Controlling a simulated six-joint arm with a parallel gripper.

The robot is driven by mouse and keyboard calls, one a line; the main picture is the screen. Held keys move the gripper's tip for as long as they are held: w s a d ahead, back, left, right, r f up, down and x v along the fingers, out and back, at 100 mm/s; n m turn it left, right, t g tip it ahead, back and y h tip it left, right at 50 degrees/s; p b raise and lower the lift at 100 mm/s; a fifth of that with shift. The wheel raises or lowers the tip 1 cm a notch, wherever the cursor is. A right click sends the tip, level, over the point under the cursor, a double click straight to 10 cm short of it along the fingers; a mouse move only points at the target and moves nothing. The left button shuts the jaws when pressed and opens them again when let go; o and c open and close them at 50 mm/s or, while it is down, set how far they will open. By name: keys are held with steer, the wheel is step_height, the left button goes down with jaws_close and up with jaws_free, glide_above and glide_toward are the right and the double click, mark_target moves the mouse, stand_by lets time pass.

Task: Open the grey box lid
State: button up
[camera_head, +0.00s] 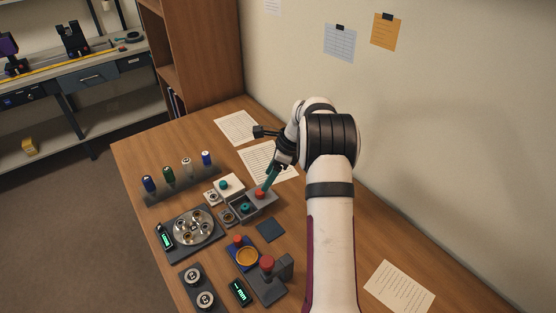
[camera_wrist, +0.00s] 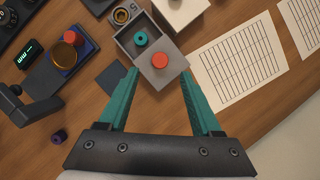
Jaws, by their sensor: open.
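The grey box (camera_wrist: 121,44) stands on the desk, also seen in the head view (camera_head: 239,215). Its grey lid (camera_wrist: 164,79), with a red knob (camera_wrist: 159,61), sits toward my side. The other part of the box is uncovered and shows a teal-topped piece (camera_wrist: 141,38) inside. In the head view the red knob (camera_head: 260,194) is directly below my fingertips. My gripper (camera_wrist: 160,73) is open, its teal fingers spread to either side of the lid's near end. Nothing is between the fingers. Whether the fingers touch the lid is hard to tell.
A small grey block with a ring (camera_wrist: 122,15) and a white box (camera_head: 229,186) stand close to the grey box. A dark blue pad (camera_head: 271,230) lies beside it. Printed sheets (camera_wrist: 238,62) lie on the other side. A blue fixture with an amber disc (camera_head: 247,257) is nearby.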

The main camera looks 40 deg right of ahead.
steer(key=v, duration=0.9)
steer(key=shift+r, duration=0.15)
steer(key=s+a+r+n+g, duration=0.1)
steer(key=s+a+r+n, duration=0.15)
steer(key=a, duration=0.35)
steer(key=s+a+r+n, duration=0.2)
steer(key=a+r+n, duration=0.15)
steer(key=a, duration=0.35)
steer(key=s+a+r+n+g, duration=0.2)
steer(key=s+a+n, duration=0.6)
steer(key=s+a, duration=0.4)
steer(key=s+a+f+n, duration=0.2)
steer(key=s+n, duration=0.1)
steer(key=s, duration=0.4)
steer(key=s+a+f+n+h, duration=0.1)
steer(key=s+a+f+n, duration=0.1)
steer(key=s+n, duration=0.2)
steer(key=s, duration=0.3)
steer(key=shift+a+f+n, duration=0.25)
steer(key=shift+f+n, duration=0.05)
steer(key=shift+f, duration=0.05)
